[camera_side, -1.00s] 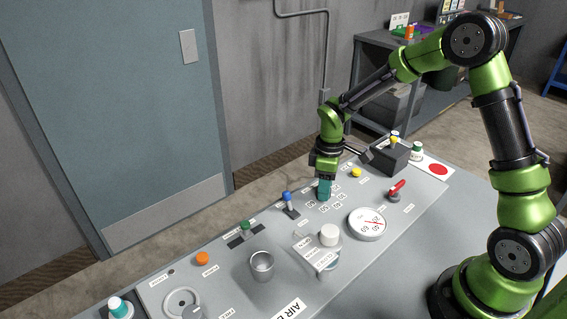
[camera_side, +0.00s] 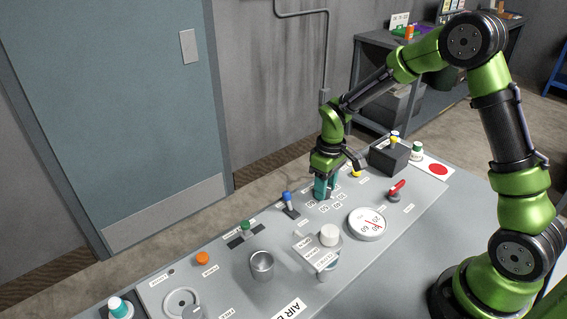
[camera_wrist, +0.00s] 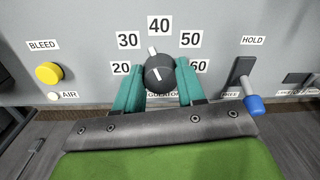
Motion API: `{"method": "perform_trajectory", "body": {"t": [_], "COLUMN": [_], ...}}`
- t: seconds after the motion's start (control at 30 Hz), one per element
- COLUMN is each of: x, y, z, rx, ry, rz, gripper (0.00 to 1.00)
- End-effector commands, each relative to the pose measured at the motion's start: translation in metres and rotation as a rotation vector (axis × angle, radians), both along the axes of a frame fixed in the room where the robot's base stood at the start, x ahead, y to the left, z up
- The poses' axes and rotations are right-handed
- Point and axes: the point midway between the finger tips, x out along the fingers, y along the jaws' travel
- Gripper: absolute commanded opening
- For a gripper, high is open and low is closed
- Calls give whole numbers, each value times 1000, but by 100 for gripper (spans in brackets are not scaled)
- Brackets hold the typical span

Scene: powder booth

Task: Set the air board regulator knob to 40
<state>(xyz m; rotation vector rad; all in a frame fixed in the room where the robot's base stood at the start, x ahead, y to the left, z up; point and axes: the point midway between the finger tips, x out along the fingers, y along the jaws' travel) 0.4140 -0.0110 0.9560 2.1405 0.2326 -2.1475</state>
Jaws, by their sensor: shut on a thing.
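The regulator knob (camera_wrist: 158,75) is black with a white pointer, on the grey panel in the wrist view. Its pointer aims upward, a little left of straight up, close to the 40 label (camera_wrist: 159,25) and on the side toward the 30 label (camera_wrist: 128,40). My gripper (camera_wrist: 157,84) has a teal finger on each side of the knob and is shut on it. In the side view my gripper (camera_side: 325,188) reaches down to the panel, where the fingers hide the knob.
A yellow button (camera_wrist: 48,73) sits left of the knob, and a blue-tipped lever (camera_wrist: 254,104) stands to the right. In the side view a round gauge (camera_side: 367,224), a red-handled valve (camera_side: 396,189), a metal cup (camera_side: 262,265) and a blue-topped switch (camera_side: 287,198) are on the panel.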

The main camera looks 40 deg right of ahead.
Motion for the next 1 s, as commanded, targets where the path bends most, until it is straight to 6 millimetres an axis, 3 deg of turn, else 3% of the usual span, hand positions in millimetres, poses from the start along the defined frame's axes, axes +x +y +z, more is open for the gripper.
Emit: {"method": "perform_trajectory", "body": {"t": [0.5, 1.0], "x": [0, 0], "y": [1, 1], "z": [1, 0], "rx": [0, 1], "ry": [-1, 0], "rz": [-323, -378], "gripper": [9, 9]}}
